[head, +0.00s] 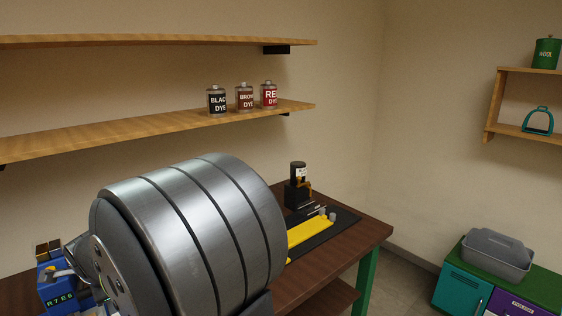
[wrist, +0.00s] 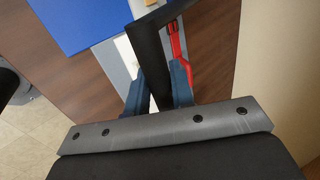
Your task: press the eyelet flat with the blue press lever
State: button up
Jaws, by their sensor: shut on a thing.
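My gripper (wrist: 158,85) shows in the wrist view, with its two blue-grey fingers closed on a black bar (wrist: 150,62) between them. The bar runs up the picture and meets a second black arm at an angle; I cannot tell whether it is part of the press lever. A flat blue surface (wrist: 85,22) lies at the upper left, apart from the fingers. I cannot make out an eyelet in either view. In the head view my gripper is hidden, and a blue device (head: 58,288) with a lit display stands at the lower left.
A red strap-like thing (wrist: 176,42) lies close to the right finger. The brown bench (head: 355,238) carries a black mat with a yellow strip (head: 308,232) and a dark bottle (head: 298,172). Several dye cans (head: 244,98) stand on the wall shelf. A large grey metal body blocks the middle.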

jog(key=shift+s+d+f, duration=0.2)
jog(key=shift+f, duration=0.65)
jog(key=shift+s+d+f, duration=0.2)
jog(key=shift+f, duration=0.65)
jog(key=shift+s+d+f, duration=0.2)
jog(key=shift+f, duration=0.65)
jog(key=shift+d+f, duration=0.1)
jog(key=shift+f, duration=1.65)
jog(key=shift+o, duration=0.6)
jog(key=shift+f, duration=0.25)
jog(key=shift+o, duration=0.2)
jog(key=shift+r, duration=1.6)
jog(key=shift+c, duration=0.8)
jog(key=shift+r, duration=0.15)
